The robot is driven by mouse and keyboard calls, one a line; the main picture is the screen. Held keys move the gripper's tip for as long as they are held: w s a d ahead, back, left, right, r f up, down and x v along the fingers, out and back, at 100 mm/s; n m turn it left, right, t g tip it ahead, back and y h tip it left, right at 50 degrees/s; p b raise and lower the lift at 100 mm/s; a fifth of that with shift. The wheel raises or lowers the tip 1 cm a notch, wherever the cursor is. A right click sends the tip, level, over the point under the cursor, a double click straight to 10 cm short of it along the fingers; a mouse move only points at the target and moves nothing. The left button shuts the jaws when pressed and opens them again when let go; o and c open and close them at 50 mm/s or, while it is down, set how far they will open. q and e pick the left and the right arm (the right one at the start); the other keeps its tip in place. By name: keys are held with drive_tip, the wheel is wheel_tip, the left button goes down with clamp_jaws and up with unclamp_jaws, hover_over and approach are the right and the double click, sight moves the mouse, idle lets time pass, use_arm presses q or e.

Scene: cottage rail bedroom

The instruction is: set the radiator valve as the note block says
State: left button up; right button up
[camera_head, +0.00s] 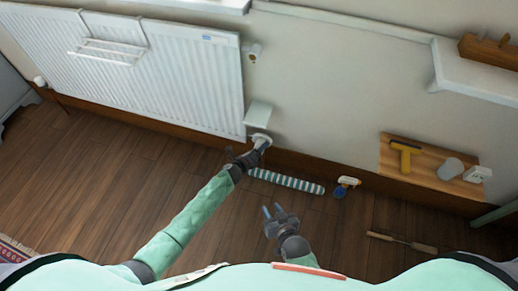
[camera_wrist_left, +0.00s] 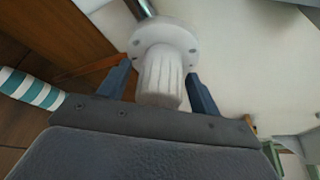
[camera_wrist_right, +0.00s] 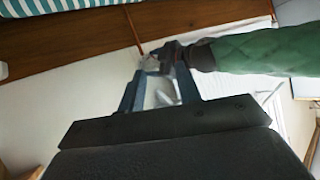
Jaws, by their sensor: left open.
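The radiator (camera_head: 150,65) is white and ribbed, on the wall at the upper left. A white ribbed valve knob with a round flange (camera_wrist_left: 160,82) is at its lower right corner; it also shows in the head view (camera_head: 262,139). My left gripper (camera_wrist_left: 158,72) is open, its fingers on either side of the knob; contact cannot be told. The knob's setting marks are not readable. My right gripper (camera_head: 274,210) is open and empty above the floor. No readable note shows; a pale blank panel (camera_head: 258,113) sits just above the valve.
A striped draught roll (camera_head: 286,181) lies on the floor right of the valve. A white and blue item (camera_head: 345,185) is beside it. A wooden board (camera_head: 425,185) holds a yellow tool (camera_head: 405,155), a grey cylinder (camera_head: 450,168) and a white block (camera_head: 477,174). A wooden-handled tool (camera_head: 402,241) lies on the floor.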

use_arm(q)
drive_tip(key=shift+s+a+r, duration=0.15)
drive_tip(key=shift+s+a, duration=0.3)
drive_tip(key=v, duration=0.6)
drive_tip(key=shift+s+p, duration=0.25)
drive_tip(key=shift+p, duration=0.15)
use_arm(e)
drive_tip(key=s+f+g, duration=0.3)
drive_tip(key=s+f, duration=0.3)
drive_tip(key=f, duration=0.1)
drive_tip(key=shift+d+f, duration=0.35)
